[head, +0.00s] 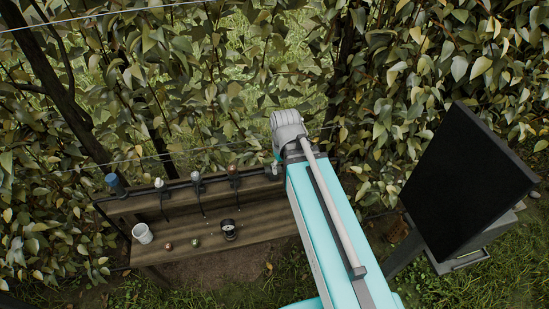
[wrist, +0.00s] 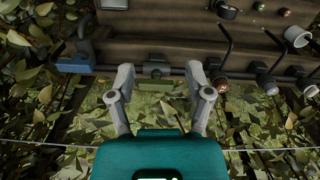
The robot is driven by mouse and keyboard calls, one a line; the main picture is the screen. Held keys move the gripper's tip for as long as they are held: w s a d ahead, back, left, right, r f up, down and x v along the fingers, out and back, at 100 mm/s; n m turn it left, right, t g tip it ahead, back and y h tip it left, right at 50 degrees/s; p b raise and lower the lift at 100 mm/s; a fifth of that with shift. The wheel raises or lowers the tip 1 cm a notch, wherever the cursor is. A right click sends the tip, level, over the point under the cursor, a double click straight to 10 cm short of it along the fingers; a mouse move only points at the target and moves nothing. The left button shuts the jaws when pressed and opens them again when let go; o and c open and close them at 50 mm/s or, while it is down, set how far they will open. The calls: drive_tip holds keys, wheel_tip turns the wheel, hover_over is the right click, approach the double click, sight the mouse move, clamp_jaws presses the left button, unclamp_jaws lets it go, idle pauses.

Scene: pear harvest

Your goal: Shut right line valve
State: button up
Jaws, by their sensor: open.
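A dark pipe (wrist: 175,69) runs along the edge of a wooden bench. A blue valve-like fitting (wrist: 75,64) with a blue handle sits on it at the left of the wrist view. I cannot tell whether the fingers touch the pipe. The blue fitting lies to the left of the fingers there. In the head view my arm covers the right end of the pipe and my fingers. Another blue fitting (head: 115,183) shows at the pipe's left end.
Several fittings with dark levers, one reddish (wrist: 221,82), line the pipe right of my gripper in the wrist view. The bench (head: 180,225) bears a white cup (head: 143,233), a dark gauge (head: 229,229) and small round things. Foliage and a wire (wrist: 270,149) are close by.

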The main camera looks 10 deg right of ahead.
sight(273, 159)
drive_tip(key=w+r+n+p, duration=0.1)
drive_tip(key=w+n, duration=1.3)
drive_tip(key=n, duration=0.2)
drive_tip(key=shift+w+r+p, duration=0.3)
drive_tip(key=shift+w, duration=0.1)
drive_tip(key=shift+a, duration=0.1)
wheel_tip(273, 159, down, 14)
drive_tip(key=b, duration=1.3)
drive_tip(key=shift+r+b, duration=0.15)
drive_tip(key=shift+b, duration=0.25)
